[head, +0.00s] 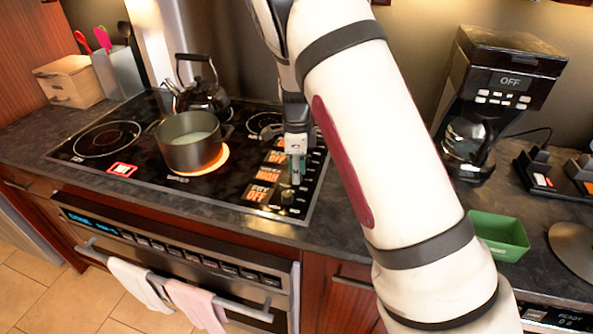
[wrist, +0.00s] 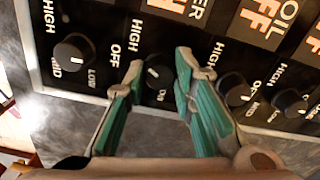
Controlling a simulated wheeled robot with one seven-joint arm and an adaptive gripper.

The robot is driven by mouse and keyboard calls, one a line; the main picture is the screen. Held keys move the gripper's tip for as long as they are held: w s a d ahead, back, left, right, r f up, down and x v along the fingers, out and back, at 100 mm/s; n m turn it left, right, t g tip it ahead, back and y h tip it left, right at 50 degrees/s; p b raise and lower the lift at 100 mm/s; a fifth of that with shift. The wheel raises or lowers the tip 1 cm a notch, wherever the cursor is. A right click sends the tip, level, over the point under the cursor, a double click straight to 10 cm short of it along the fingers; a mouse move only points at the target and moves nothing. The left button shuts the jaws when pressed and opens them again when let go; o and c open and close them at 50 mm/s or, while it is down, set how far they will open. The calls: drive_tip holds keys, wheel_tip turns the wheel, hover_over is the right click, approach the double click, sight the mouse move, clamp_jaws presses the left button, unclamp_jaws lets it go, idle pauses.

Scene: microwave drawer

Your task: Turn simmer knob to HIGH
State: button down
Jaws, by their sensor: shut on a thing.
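The cooktop's control panel (head: 270,205) carries a row of black round knobs with HIGH, MID, LOW and OFF lettering. In the wrist view, a black knob (wrist: 157,72) sits between the green-padded fingers of my gripper (wrist: 158,64), with HIGH and OFF printed near it. A partly cropped orange label ending in "ER" lies above and right of this knob. The knob's small pale mark is visible, but its exact setting is unclear. In the head view my gripper (head: 297,178) points down at the panel and partly hides the knobs.
Neighbouring knobs stand left (wrist: 73,52) and right (wrist: 234,89) of my fingers. A dark pot (head: 190,150) sits on a glowing burner, with a black kettle (head: 200,95) behind it. A coffee maker (head: 490,100) and a green tray (head: 500,238) are right of my arm.

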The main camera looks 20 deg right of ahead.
drive_tip(key=c, duration=1.3)
unclamp_jaws()
drive_tip(key=shift+c, duration=0.2)
drive_tip(key=shift+r, duration=0.15)
wheel_tip(320, 180, up, 12)
